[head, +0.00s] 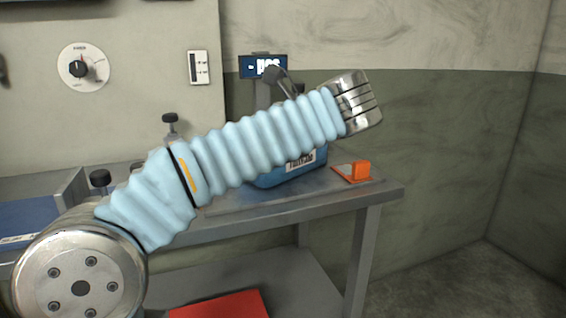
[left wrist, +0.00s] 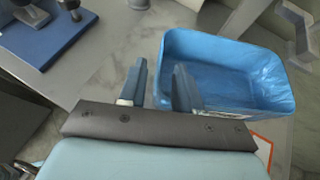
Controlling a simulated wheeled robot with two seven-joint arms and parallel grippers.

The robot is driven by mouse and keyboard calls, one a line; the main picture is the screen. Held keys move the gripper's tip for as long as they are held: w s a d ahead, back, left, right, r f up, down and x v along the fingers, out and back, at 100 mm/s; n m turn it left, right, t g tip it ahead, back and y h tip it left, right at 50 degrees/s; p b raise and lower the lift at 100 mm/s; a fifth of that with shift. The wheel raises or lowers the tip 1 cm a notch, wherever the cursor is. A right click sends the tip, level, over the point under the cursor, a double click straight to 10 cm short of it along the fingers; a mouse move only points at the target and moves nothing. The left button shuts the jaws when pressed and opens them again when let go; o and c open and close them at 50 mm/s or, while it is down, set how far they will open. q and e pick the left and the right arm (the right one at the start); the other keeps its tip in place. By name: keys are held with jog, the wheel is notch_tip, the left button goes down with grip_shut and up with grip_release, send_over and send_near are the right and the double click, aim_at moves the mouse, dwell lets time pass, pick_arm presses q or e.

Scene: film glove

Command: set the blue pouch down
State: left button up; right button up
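A blue open-topped bin (head: 292,174) with a barcode label stands on the bench, partly hidden behind my left arm in the head view. It also shows in the left wrist view (left wrist: 235,75), where it looks empty. I cannot make out a separate blue pouch in either view. My left gripper (left wrist: 157,75) has its two fingers apart at the bin's left side. The right finger overlaps the bin and the left one is outside it; I cannot tell whether they touch it. In the head view the left fingers are hidden. My right gripper is not in view.
The metal bench (head: 310,208) ends at the right. A small display (head: 262,67) stands behind. A blue board (left wrist: 45,38) lies at the left, and a red sheet (head: 222,305) is on the lower shelf.

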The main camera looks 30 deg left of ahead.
pick_arm(q)
jog(key=x, duration=0.5)
jog(key=shift+a+r+b, duration=0.1)
jog(key=shift+r+b, duration=0.05)
jog(key=shift+b, duration=0.15)
grip_shut()
